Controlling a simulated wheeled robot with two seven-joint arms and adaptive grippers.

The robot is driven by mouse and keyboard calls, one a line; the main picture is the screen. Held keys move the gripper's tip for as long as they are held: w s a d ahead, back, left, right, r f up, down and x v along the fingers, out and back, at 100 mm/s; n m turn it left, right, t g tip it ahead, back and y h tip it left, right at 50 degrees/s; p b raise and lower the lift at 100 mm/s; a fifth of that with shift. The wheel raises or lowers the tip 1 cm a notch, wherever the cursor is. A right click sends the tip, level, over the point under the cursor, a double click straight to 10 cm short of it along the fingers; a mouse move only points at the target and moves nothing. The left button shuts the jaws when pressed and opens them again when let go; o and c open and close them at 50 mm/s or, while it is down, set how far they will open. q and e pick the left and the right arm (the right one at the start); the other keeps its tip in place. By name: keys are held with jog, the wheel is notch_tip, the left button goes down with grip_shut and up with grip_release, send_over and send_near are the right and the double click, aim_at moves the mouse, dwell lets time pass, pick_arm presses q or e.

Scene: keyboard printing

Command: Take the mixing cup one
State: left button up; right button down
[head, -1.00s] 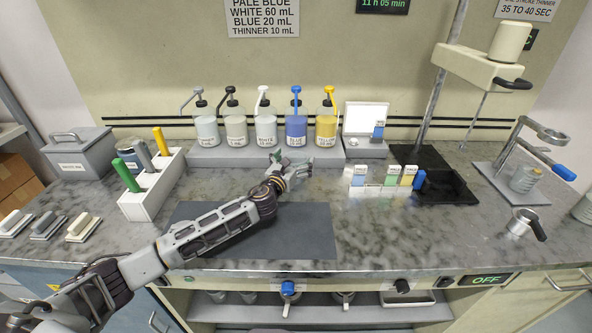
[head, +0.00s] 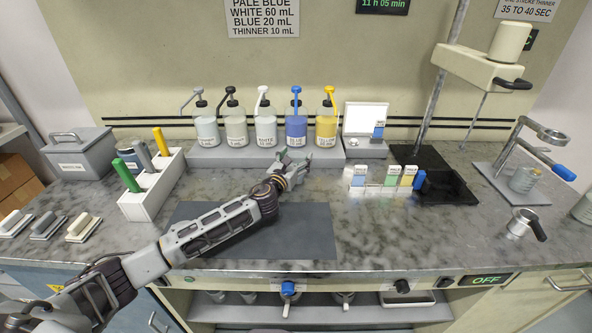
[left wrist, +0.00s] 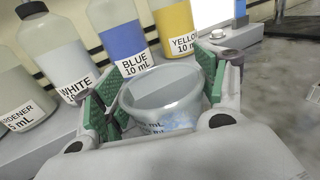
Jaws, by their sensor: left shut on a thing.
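The mixing cup (left wrist: 160,98) is a clear grey cup with mL marks, seen from above in the left wrist view. It sits between the green pads of my left gripper (left wrist: 155,95), which is shut on it. In the head view my left gripper (head: 295,164) is just in front of the shelf of pump bottles, near the blue one, and largely hides the cup. I cannot tell whether the cup touches the worktop. My right gripper is not in view.
Pump bottles, including white (head: 265,128), blue (head: 296,127) and yellow (head: 326,128), stand behind the gripper on a grey shelf (head: 215,156). A grey mat (head: 300,243) lies under my left arm. A white holder (head: 150,192) stands left.

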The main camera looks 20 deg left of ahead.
pick_arm(q)
jog(key=shift+c, duration=1.3)
